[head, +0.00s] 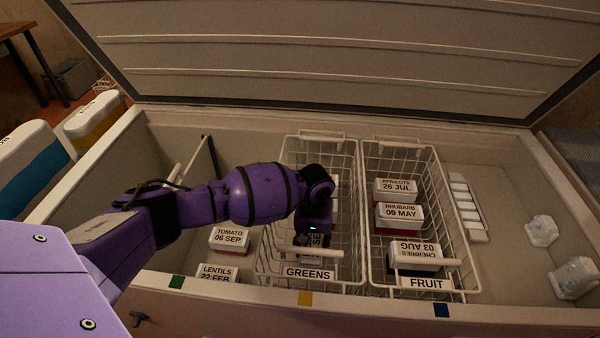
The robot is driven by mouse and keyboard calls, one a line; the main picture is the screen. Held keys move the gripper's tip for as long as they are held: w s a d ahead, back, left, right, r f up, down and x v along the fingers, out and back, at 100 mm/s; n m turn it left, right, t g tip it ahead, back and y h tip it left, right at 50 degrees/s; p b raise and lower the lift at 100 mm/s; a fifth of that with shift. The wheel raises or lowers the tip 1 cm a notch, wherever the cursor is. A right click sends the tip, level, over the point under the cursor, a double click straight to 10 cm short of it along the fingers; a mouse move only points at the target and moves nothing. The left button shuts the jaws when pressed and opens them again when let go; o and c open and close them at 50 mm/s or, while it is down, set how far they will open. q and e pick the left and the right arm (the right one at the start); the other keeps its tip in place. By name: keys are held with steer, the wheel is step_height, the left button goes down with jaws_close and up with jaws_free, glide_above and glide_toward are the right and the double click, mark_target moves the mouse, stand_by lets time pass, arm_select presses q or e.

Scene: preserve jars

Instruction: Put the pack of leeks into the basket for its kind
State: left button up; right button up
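The greens basket (345,270), a white wire basket labelled GREENS, stands in the middle of the open chest freezer. My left arm reaches in from the left, and its gripper (312,246) points down inside this basket near its front. A pack (311,261) shows partly just below the gripper. Its label is mostly covered, so I cannot tell whether it is the leeks. The fingers are too dark and hidden to tell open from shut. No readable leeks label shows. My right gripper is not in view.
The fruit basket (466,284) at right holds apricots (395,185), rhubarb (399,211) and cherries (415,249) packs. Tomato (229,235) and lentils (217,272) packs lie left of the greens basket. An ice tray (467,207) lies at right. The raised lid (340,50) stands behind.

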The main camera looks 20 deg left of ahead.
arm_select(q)
steer(key=shift+w+r, duration=0.15)
steer(key=shift+r, duration=0.05)
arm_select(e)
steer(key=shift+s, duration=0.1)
arm_select(q)
steer(key=shift+f, duration=0.15)
steer(key=o, duration=1.6)
steer(key=shift+c, duration=0.2)
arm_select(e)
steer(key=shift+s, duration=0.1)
arm_select(q)
step_height(320, 180, up, 12)
steer(key=p, duration=0.1)
steer(key=shift+p, duration=0.35)
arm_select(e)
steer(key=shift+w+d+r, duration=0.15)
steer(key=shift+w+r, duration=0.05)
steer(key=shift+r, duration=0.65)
